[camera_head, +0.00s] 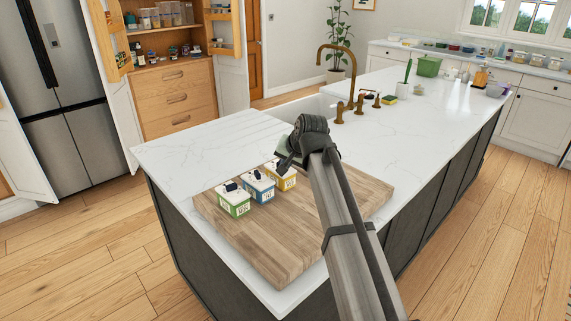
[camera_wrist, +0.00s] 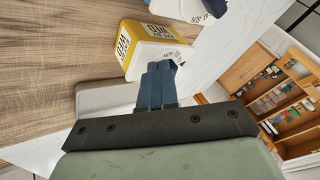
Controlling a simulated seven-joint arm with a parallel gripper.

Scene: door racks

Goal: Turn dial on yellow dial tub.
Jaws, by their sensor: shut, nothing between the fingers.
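The yellow dial tub (camera_head: 285,182) stands on the wooden board, at the right end of a row of three tubs in the head view. It has a white lid, and my arm's end overlaps its top there. In the wrist view the yellow tub (camera_wrist: 128,43) shows tilted at the upper middle, with lettering on its side and lid. My gripper (camera_wrist: 158,68) is shut and empty, its dark blue fingers together at the tub's lid. The fingers hide part of the lid and dial, and I cannot tell whether they touch.
A blue tub (camera_head: 257,189) and a green tub (camera_head: 233,205) stand beside it to the left on the wooden board (camera_head: 285,232). The white counter (camera_head: 190,145) is clear around the board. A sink with a brass tap (camera_head: 337,72) lies behind.

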